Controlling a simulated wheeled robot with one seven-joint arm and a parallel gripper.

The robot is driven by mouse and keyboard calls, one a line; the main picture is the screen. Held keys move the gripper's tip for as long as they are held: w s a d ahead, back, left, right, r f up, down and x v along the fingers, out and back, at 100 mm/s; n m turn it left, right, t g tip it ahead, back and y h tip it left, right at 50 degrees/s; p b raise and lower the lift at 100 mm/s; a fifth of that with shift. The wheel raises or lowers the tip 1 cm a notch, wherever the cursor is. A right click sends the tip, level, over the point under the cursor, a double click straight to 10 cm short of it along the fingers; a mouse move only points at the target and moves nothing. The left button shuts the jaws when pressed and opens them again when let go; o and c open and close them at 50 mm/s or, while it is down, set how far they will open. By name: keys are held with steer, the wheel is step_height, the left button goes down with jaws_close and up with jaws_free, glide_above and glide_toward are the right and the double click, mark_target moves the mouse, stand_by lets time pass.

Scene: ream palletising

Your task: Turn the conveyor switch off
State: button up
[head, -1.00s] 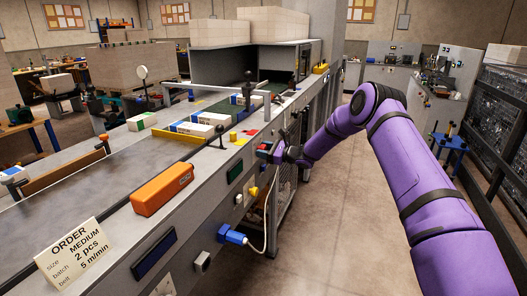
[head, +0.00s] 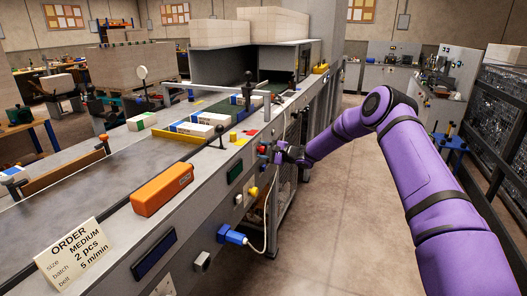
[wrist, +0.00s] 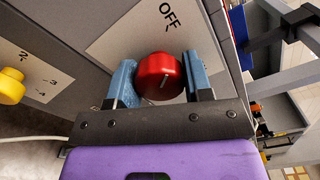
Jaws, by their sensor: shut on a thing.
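The conveyor switch is a round red knob with a short white mark, on a pale plate (wrist: 115,45) on the side of the conveyor. The red knob (wrist: 160,68) sits between the two blue fingers of my gripper (wrist: 158,84) in the wrist view, and the fingers are shut on it. The printed word OFF (wrist: 169,15) is above the knob in that view; any other label is hidden. In the head view my gripper (head: 276,152) is at the conveyor's side panel, and the red knob (head: 262,149) shows small at its fingertips.
A yellow knob (wrist: 11,86) is left of the switch on the same panel. A blue plug (head: 232,236) with a white cable is lower down. An orange box (head: 162,190) and an order card (head: 76,252) are on the conveyor. The aisle floor (head: 330,240) is clear.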

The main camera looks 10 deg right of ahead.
steer(key=shift+n, duration=0.5)
stand_by(0.3)
steer(key=o, duration=0.9)
steer(key=shift+d, duration=0.1)
steer(key=v, duration=1)
steer(key=shift+s+d, duration=0.25)
